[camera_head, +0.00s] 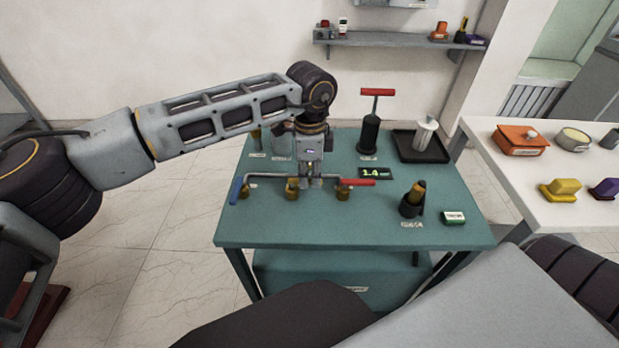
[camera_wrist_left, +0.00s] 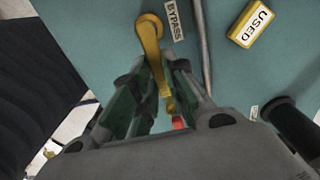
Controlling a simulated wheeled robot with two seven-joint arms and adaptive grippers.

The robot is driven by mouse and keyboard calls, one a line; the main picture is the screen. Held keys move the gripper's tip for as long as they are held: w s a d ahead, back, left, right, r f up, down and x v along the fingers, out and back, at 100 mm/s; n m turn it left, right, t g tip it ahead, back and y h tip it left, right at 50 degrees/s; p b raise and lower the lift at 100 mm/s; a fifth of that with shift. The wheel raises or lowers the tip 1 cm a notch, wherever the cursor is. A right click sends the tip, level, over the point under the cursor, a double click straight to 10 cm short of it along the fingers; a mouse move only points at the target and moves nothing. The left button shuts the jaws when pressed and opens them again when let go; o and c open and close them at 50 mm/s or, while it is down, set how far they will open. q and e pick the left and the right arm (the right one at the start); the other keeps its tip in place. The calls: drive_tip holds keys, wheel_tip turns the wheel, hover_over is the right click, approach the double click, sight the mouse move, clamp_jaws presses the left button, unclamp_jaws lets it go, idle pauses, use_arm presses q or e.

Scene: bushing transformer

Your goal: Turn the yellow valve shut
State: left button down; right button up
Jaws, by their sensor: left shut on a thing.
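The yellow valve (camera_wrist_left: 150,42) shows in the left wrist view as a lever running from a round pivot down between my fingers, beside a BYPASS label (camera_wrist_left: 174,22). My left gripper (camera_wrist_left: 155,100) is shut on this lever. In the head view my left gripper (camera_head: 311,184) points down at the pipe on the green table, beside the middle brass valve body (camera_head: 292,190). The yellow lever is hard to make out there behind the fingers. A blue handle (camera_head: 236,190) is at the pipe's left end and a red handle (camera_head: 357,183) at its right. My right gripper is out of view.
A black pump with a red T-handle (camera_head: 371,132) and a black tray (camera_head: 432,154) stand at the table's back. A black holder (camera_head: 411,205) and a green-and-white box (camera_head: 454,217) are front right. A yellow USED block (camera_wrist_left: 251,24) shows in the wrist view. The table's front is clear.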

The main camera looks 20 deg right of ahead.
sight(310, 180)
use_arm(q)
drive_tip(key=shift+w+r, duration=0.1)
idle(0.5)
drive_tip(key=c, duration=1.4)
unclamp_jaws()
drive_tip(key=shift+c, duration=0.2)
wheel_tip(310, 180, up, 12)
